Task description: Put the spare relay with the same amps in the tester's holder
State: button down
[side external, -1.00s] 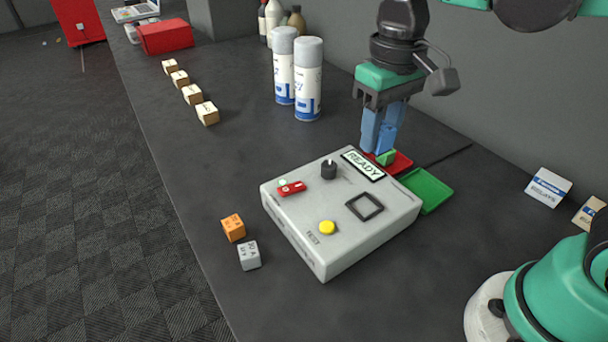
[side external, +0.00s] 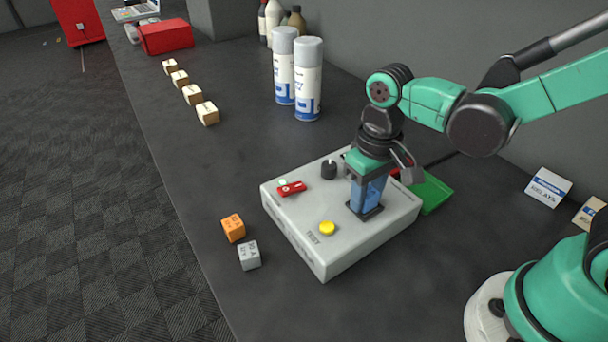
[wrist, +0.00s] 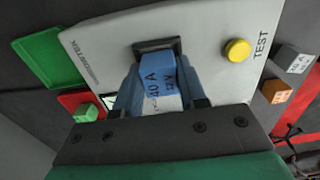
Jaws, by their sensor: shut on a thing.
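The tester (side external: 300,225) is a pale grey box with a yellow TEST button (side external: 327,228). Its dark square holder (wrist: 150,45) is on the top face. My gripper (side external: 367,206) points down at the holder and is shut on a blue relay (wrist: 160,78) marked 40 A. The relay overlaps the holder's frame in the wrist view; I cannot tell whether it is seated. An orange relay (side external: 233,228) and a grey relay (side external: 249,255) stand on the bench beside the tester. A green relay (wrist: 86,112) lies in the red tray (wrist: 70,102).
An empty green tray (side external: 434,192) lies behind the tester. A red lever (side external: 292,188) and black knob (side external: 329,169) rise from its top. Two spray cans (side external: 307,80) and several wooden blocks (side external: 207,113) stand farther back.

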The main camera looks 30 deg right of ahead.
jog(key=shift+f, duration=0.1)
jog(key=c, duration=0.5)
grip_release()
notch_tip(320, 180, up, 12)
jog(key=d+f+t, duration=0.4)
jog(key=d+t, duration=0.1)
jog(key=t, duration=0.2)
jog(key=shift+d+f, duration=0.2)
jog(key=shift+d, duration=0.05)
jog(key=shift+w, duration=0.1)
